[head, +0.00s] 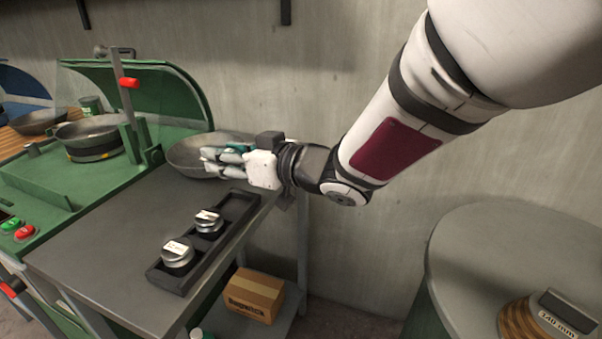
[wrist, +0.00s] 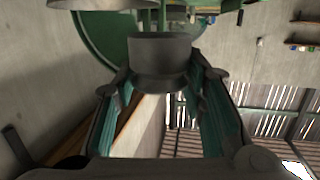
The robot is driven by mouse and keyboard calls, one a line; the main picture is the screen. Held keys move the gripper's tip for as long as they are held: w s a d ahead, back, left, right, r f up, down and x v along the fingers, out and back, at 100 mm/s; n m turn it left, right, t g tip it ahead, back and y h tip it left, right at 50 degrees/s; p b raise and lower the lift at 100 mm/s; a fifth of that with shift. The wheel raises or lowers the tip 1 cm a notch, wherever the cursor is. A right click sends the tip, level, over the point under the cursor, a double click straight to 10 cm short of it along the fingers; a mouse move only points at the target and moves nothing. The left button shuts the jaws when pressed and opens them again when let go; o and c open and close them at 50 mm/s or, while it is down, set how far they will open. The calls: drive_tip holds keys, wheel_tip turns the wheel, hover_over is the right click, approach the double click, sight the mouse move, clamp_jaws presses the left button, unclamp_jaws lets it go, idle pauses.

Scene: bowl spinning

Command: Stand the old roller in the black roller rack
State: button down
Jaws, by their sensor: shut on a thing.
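The black roller rack (head: 157,275) lies on the grey table below and left of my arm in the head view. Two silver rollers with white labels, a nearer one (head: 178,256) and a farther one (head: 207,224), stand in it. Its far-end compartment looks empty. My gripper (head: 215,158) is above the table's back edge, beyond the rack, in front of a metal bowl. In the wrist view its teal-padded fingers are shut on a dark grey cylinder, which looks like the old roller (wrist: 160,62). I cannot clearly make out the held roller in the head view.
The metal bowl (head: 187,158) lies on the table close behind my gripper. A green machine (head: 60,190) with a bowl on it stands at left. A cardboard box (head: 254,294) sits on a lower shelf. A round grey-topped drum (head: 480,255) stands at right.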

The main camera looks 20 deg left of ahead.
sight(236, 207)
drive_tip(key=shift+f+b, duration=1.05)
drive_tip(key=shift+f, duration=2.8)
drive_tip(key=shift+w+f, duration=0.1)
drive_tip(key=c, duration=1)
unclamp_jaws()
drive_tip(key=shift+f, duration=0.15)
drive_tip(key=shift+r, duration=0.2)
drive_tip(key=p+v, duration=0.1)
drive_tip(key=v, duration=1.1)
drive_tip(key=shift+f, duration=0.1)
